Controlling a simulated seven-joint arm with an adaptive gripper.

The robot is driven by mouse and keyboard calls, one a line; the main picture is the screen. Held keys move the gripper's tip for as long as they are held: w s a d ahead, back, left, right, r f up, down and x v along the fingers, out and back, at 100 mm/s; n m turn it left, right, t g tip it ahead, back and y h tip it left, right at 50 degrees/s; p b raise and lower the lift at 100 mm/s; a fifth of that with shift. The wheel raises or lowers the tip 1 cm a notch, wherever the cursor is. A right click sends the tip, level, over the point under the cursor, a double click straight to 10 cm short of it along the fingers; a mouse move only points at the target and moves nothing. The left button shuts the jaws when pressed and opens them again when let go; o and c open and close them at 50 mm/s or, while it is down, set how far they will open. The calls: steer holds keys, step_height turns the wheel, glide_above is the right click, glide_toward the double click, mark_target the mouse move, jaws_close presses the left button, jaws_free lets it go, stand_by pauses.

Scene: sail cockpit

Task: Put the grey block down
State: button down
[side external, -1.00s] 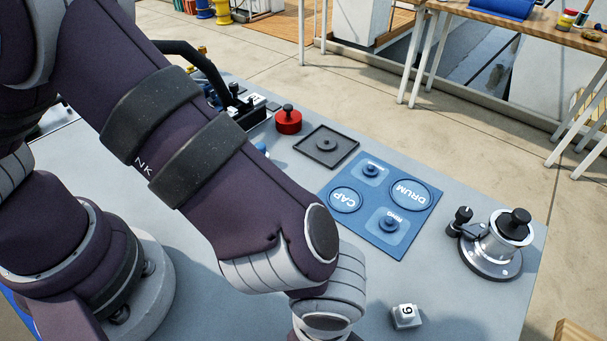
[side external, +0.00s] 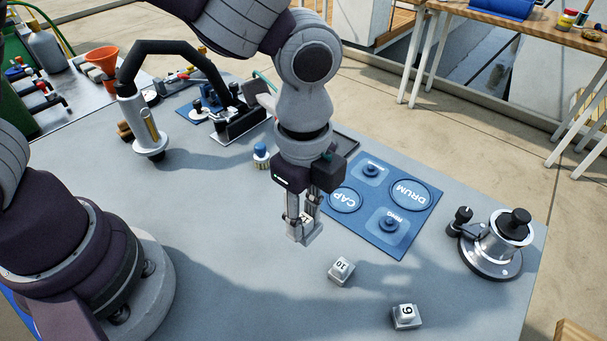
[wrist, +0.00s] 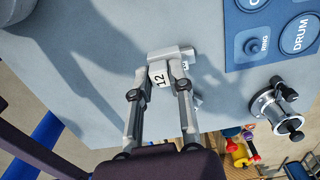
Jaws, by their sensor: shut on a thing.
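My gripper (side external: 303,220) points down over the grey table. It is shut on a pale grey block (side external: 302,234) just left of the blue mat. In the wrist view the same block (wrist: 158,76) shows the number 12 and sits between the fingertips (wrist: 160,82). The fingers hide part of the block. It is low over the table, but I cannot tell whether its underside touches the surface.
A block marked 10 (side external: 341,269) and a block marked 9 (side external: 405,316) stand to the right of my gripper. A blue mat (side external: 416,233) with marked spots and a metal winch (side external: 492,247) lie further right. Bare table lies left and in front.

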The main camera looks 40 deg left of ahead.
steer(key=a+f, duration=0.2)
steer(key=f, duration=0.1)
steer(key=w+a+f, duration=0.1)
steer(key=f, duration=0.1)
steer(key=w+a+f, duration=0.1)
steer(key=a+f, duration=0.1)
steer(key=f, duration=0.1)
steer(key=shift+w+a+f, duration=0.15)
steer(key=shift+a+f, duration=0.15)
steer(key=shift+f, duration=0.05)
steer(key=c, duration=1)
jaws_free()
steer(key=shift+f, duration=0.1)
